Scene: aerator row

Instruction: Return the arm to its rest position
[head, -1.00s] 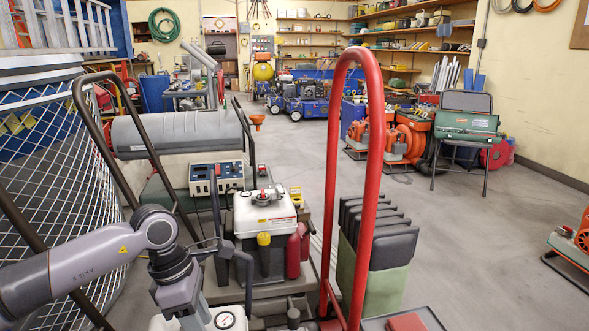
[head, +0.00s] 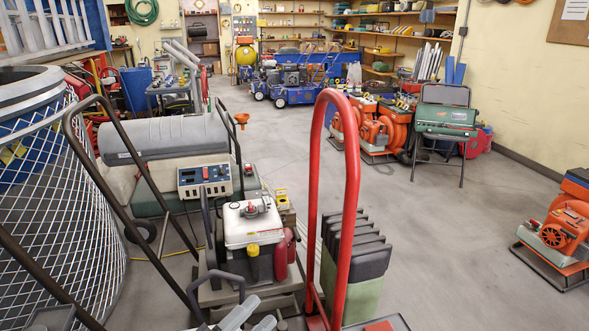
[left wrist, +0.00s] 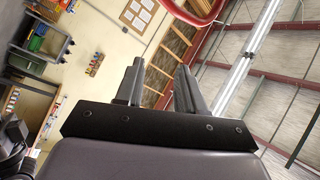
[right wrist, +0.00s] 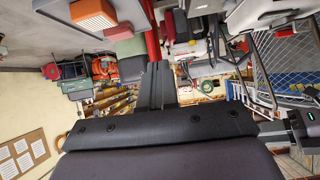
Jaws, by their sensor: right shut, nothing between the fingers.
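My left gripper (head: 250,318) shows only as pale grey fingertips at the bottom edge of the head view, in front of the white-topped engine machine. In the left wrist view its two dark fingers (left wrist: 160,68) stand apart with nothing between them, pointing up toward the roof. My right gripper (right wrist: 157,85) shows in the right wrist view with its fingers together and nothing held. The right arm is out of the head view.
A red tubular handle (head: 351,190) rises close in front, beside dark folders in a green holder (head: 365,302). The white-topped machine (head: 252,222), dark handle bars (head: 120,190) and a wire-mesh bin (head: 75,215) crowd the left. Open floor (head: 450,240) lies to the right.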

